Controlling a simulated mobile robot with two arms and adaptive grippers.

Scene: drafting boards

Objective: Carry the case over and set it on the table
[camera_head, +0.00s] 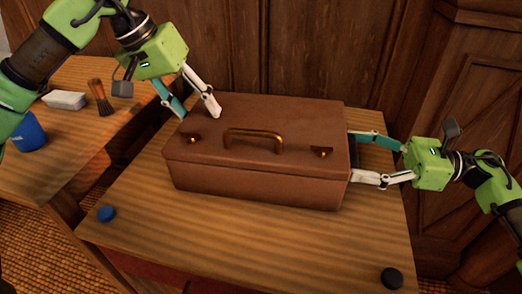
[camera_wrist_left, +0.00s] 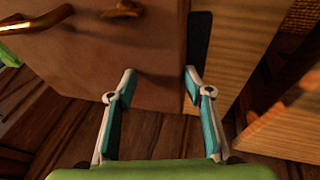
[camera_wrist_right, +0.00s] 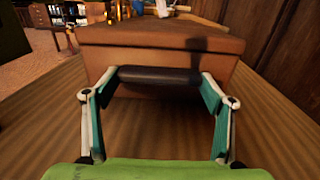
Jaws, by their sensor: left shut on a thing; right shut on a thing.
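The brown case (camera_head: 262,185) lies flat, lid up, over the wooden table (camera_head: 240,240). Its brass handle (camera_head: 252,133) and two clasps are on the lid. I cannot tell whether its underside touches the wood. My left gripper (camera_head: 198,113) is shut on the case at its far left edge, one finger against the lid in the left wrist view (camera_wrist_left: 158,80). My right gripper (camera_head: 352,155) is shut on the dark side handle (camera_wrist_right: 160,75) at the case's right end; its fingers straddle the bar's two ends in the right wrist view.
A blue round piece (camera_head: 106,213) and a black round piece (camera_head: 392,278) sit at the table's front corners. A second table at left holds a blue cup (camera_head: 28,133), a brush (camera_head: 100,97) and a white block (camera_head: 65,100). Wood panelling (camera_head: 310,50) stands close behind.

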